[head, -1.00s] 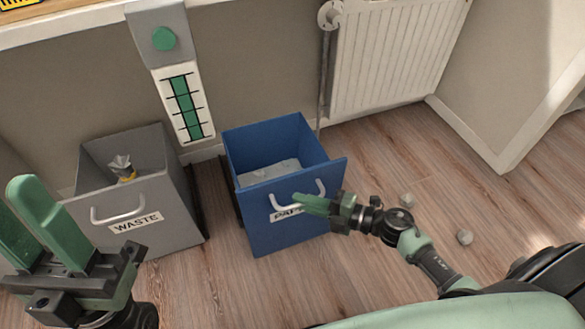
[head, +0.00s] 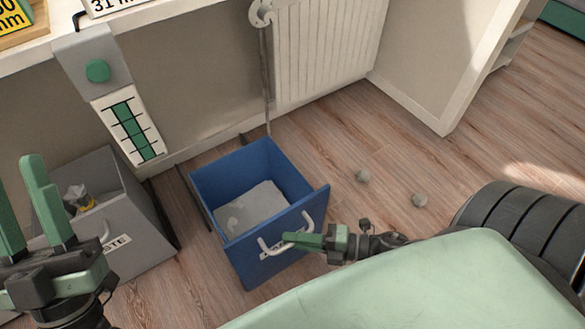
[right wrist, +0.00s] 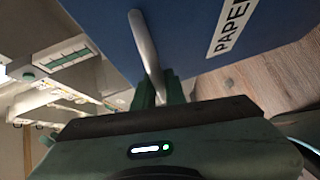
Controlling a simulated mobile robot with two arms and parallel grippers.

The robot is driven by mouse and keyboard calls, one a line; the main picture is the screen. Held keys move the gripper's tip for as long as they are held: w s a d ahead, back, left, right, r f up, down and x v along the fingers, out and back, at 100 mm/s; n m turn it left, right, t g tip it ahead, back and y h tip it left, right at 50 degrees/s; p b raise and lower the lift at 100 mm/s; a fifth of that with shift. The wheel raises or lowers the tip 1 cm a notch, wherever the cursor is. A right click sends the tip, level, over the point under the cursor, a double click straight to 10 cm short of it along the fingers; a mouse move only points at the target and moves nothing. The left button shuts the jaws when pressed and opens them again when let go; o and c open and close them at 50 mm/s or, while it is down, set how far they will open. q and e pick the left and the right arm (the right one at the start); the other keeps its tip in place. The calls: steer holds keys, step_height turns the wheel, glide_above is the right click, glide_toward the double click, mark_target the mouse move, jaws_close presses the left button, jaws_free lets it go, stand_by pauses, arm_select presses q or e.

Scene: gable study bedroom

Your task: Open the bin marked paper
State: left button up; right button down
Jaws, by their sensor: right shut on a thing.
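The blue paper bin (head: 236,183) stands pulled out from the wall, its open top showing grey-white contents (head: 252,208). Its front has a pale bar handle (head: 312,222) and a label reading PAPER (right wrist: 232,22) in the right wrist view. My right gripper (head: 288,238) is shut on the handle, which also shows in the right wrist view (right wrist: 146,50). The gripper partly hides the label in the head view. My left gripper (head: 24,205) is at the lower left, its two green fingers apart and empty, in front of the grey waste bin.
The grey waste bin (head: 143,222) stands open to the left, with crumpled items (head: 78,197) inside. Small grey lumps (head: 419,200) lie on the wooden floor to the right. A white radiator (head: 325,50) is on the wall behind. Floor right of the blue bin is mostly clear.

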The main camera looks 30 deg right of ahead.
steer(key=shift+d, duration=0.1)
steer(key=c, duration=1.5)
jaws_free()
